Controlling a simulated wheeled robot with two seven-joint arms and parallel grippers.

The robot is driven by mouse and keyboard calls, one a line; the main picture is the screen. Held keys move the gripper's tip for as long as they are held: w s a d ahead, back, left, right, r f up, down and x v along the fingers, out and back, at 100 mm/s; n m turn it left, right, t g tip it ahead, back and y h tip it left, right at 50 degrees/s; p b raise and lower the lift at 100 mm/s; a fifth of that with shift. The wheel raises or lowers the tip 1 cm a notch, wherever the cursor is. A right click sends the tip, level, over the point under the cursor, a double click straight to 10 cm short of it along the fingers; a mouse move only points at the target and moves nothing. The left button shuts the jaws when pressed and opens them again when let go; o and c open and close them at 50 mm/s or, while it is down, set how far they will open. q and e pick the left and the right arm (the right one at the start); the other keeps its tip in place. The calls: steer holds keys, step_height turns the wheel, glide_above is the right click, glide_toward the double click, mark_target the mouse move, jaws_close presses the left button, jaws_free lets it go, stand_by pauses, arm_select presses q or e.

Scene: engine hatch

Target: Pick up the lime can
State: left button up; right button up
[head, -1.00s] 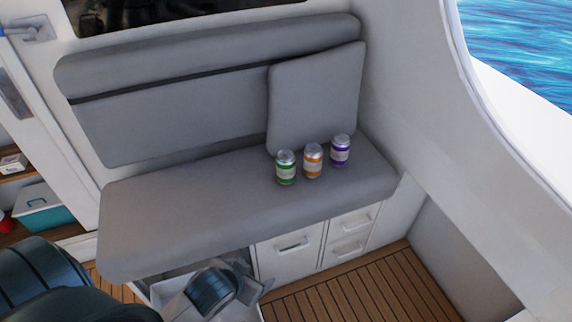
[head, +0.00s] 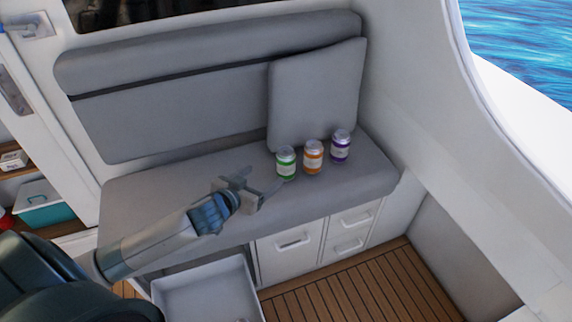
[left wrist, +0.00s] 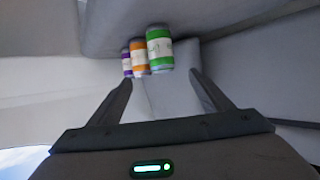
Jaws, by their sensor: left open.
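The lime can (head: 286,163) is the green-banded can with a pale label, upright on the grey bench seat at the left end of a row of cans. My left gripper (head: 262,180) is over the seat just left of it, open and empty, its fingers pointing toward the can but apart from it. In the left wrist view the lime can (left wrist: 160,50) shows upside down, beyond and between my open fingers (left wrist: 160,85). My right gripper is not in view.
An orange can (head: 313,157) and a purple can (head: 340,147) stand just right of the lime can. A grey cushion (head: 318,95) leans behind them. An open white drawer (head: 205,283) juts out below the seat. The seat's left part is clear.

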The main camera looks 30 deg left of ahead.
mark_target(282, 162)
arm_select(q)
steer(key=p+x, duration=0.1)
steer(key=x, duration=1.1)
steer(key=shift+w+f, duration=0.1)
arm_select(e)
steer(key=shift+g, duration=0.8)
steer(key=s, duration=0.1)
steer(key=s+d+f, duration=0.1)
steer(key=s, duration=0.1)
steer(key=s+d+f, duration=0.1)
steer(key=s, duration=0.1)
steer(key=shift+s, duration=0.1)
arm_select(q)
steer(key=shift+p, duration=0.3)
